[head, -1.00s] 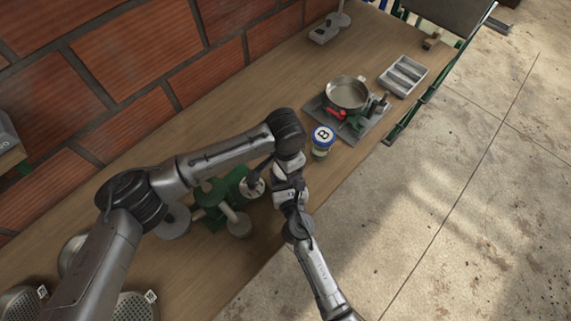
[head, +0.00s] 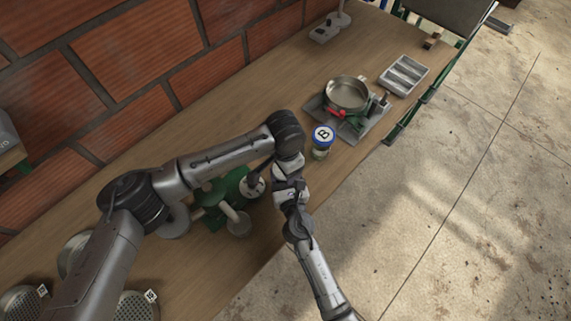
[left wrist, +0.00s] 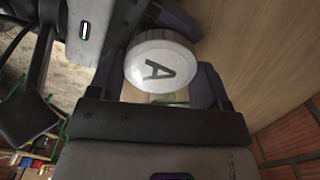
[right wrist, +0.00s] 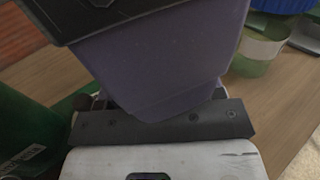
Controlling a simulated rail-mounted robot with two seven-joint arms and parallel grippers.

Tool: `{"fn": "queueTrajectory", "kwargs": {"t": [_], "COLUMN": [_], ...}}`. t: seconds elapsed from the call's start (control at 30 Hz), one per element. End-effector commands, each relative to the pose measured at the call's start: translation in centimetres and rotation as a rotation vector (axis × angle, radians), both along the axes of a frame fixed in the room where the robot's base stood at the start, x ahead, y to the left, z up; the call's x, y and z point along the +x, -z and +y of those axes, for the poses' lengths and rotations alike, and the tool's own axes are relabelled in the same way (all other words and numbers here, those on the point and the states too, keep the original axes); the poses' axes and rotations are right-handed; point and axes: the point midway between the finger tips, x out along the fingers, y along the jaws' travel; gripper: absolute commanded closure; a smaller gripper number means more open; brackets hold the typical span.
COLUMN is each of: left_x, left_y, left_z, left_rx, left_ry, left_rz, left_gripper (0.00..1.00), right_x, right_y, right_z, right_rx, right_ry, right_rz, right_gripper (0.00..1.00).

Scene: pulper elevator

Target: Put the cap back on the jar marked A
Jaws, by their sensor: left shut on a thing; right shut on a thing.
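A white round cap marked A (left wrist: 160,62) sits between the fingers of my left gripper (left wrist: 163,80), which is shut on it. A pale strip, seemingly the jar under the cap, shows just below its rim; the cap hides the rest. In the head view my two grippers meet above the front part of the bench, my left gripper (head: 287,168) just above my right gripper (head: 289,190). My right gripper is shut on what seems to be the jar marked A. In the right wrist view a large purple finger (right wrist: 160,60) hides the held thing.
A jar with a blue-rimmed cap marked B (head: 322,137) stands close to the right. Beyond it are a metal pan (head: 346,93) on a stand and a grey compartment tray (head: 403,76). A green machine (head: 232,190) stands close left of my grippers. The brick wall bounds the back.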

Motion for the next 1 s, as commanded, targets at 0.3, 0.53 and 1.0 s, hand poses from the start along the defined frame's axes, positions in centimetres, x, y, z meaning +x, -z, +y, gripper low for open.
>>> {"fn": "queueTrajectory", "kwargs": {"t": [0.3, 0.53, 1.0], "left_x": [-0.1, -0.1, 0.0], "left_y": [0.7, 1.1, 1.2], "left_z": [0.1, 0.2, 0.3], "left_rx": [0.005, 0.009, 0.01], "left_ry": [-0.002, -0.004, -0.007], "left_rz": [0.003, 0.003, 0.004], "left_gripper": [0.5, 0.5, 0.5], "right_x": [0.1, 0.1, 0.1], "right_y": [-0.4, -0.5, -0.6], "right_z": [0.1, 0.2, 0.4], "right_rx": [0.002, 0.001, 0.002], "right_ry": [-0.001, -0.002, -0.006], "right_rz": [-0.008, -0.011, -0.014], "right_gripper": [0.81, 0.81, 0.81]}}
